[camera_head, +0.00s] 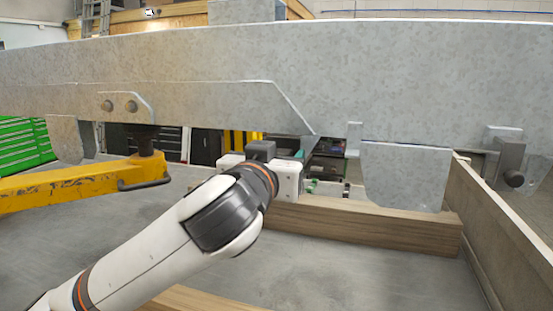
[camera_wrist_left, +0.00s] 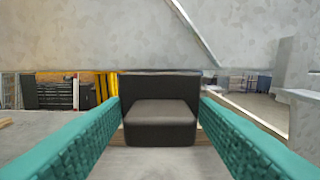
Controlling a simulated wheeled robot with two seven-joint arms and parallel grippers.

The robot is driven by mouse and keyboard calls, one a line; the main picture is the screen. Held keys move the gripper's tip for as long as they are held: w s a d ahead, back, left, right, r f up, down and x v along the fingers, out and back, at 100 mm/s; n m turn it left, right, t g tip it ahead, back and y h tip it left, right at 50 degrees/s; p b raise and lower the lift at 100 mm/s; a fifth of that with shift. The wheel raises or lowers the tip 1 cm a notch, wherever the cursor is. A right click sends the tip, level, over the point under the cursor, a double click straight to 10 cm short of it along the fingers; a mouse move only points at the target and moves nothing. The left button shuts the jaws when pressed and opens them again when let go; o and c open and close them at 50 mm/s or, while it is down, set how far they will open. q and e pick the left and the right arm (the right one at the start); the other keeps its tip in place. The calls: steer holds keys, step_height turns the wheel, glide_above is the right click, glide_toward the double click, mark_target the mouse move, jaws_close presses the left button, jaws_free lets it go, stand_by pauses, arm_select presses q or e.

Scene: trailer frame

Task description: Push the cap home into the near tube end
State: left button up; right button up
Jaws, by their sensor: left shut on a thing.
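My left gripper (camera_head: 299,156) reaches in from the lower left, and its teal fingertips lie in front of and just under the big grey steel beam. In the left wrist view its two teal fingers (camera_wrist_left: 160,103) close on the sides of a dark block, the cap (camera_wrist_left: 161,123). The cap has a wider flat black part behind a smaller, rounded front part. In the head view the cap is hidden behind the gripper and wrist. I cannot make out the near tube end in either view, nor whether the cap touches it. My right gripper is out of view.
The galvanised trailer beam (camera_head: 400,75) spans the picture above the gripper. A steel plate (camera_head: 405,175) hangs to the right. A timber beam (camera_head: 370,225) lies below, and a wooden board (camera_head: 500,220) stands at right. A yellow jack (camera_head: 80,185) stands left.

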arm_select(q)
steer(key=shift+w+r, duration=0.1)
steer(key=shift+w, duration=0.2)
steer(key=shift+w+r, duration=0.1)
steer(key=shift+w+d, duration=0.1)
steer(key=shift+w, duration=0.05)
steer(key=o, duration=1.2)
steer(key=shift+w, duration=0.25)
steer(key=shift+o, duration=0.2)
steer(key=shift+w+d+f, duration=0.1)
steer(key=shift+d+f, duration=0.1)
steer(key=b+v, duration=0.4)
steer(key=v, duration=0.8)
